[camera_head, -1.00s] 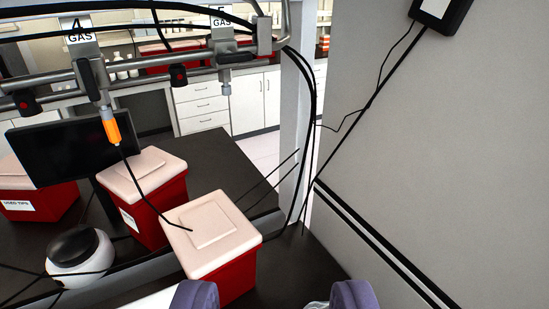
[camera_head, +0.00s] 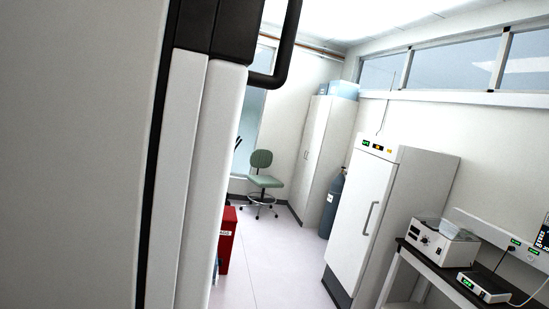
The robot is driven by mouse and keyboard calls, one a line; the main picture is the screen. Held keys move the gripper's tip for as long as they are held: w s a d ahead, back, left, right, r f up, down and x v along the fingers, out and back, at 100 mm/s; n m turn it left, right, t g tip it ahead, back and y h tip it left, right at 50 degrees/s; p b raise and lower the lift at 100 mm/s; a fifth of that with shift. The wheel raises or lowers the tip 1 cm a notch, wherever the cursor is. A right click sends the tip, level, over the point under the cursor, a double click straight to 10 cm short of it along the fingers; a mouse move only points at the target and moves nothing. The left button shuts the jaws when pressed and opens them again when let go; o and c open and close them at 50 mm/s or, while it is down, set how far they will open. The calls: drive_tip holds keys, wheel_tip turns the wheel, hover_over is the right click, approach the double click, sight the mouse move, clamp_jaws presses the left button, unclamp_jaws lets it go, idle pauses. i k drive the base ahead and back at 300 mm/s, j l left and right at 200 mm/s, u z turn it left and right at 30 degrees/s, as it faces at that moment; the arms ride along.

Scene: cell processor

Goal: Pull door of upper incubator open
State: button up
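A large off-white cabinet, likely the incubator, fills the left of the view, with its broad grey-white side (camera_head: 70,150) very close. A black seam runs down between that side and a narrow white door edge (camera_head: 215,160). A black handle (camera_head: 289,50) juts from a black fitting at the top of the door edge, and its upper end is cut off by the frame. I cannot tell whether the door is fully shut. My gripper is not in view.
A tall white fridge-like cabinet (camera_head: 362,215) stands at right, next to a bench (camera_head: 420,262) with several instruments. A blue gas cylinder (camera_head: 332,205), a green chair (camera_head: 263,180) and a red bin (camera_head: 227,240) are farther back. The floor (camera_head: 275,255) between is clear.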

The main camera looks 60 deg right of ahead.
sight(204, 80)
drive_tip(key=l+z, duration=0.1)
drive_tip(key=z, duration=0.3)
drive_tip(key=k+l+z, duration=0.1)
drive_tip(key=z, duration=0.25)
drive_tip(key=l+z, duration=0.1)
drive_tip(key=z, duration=0.3)
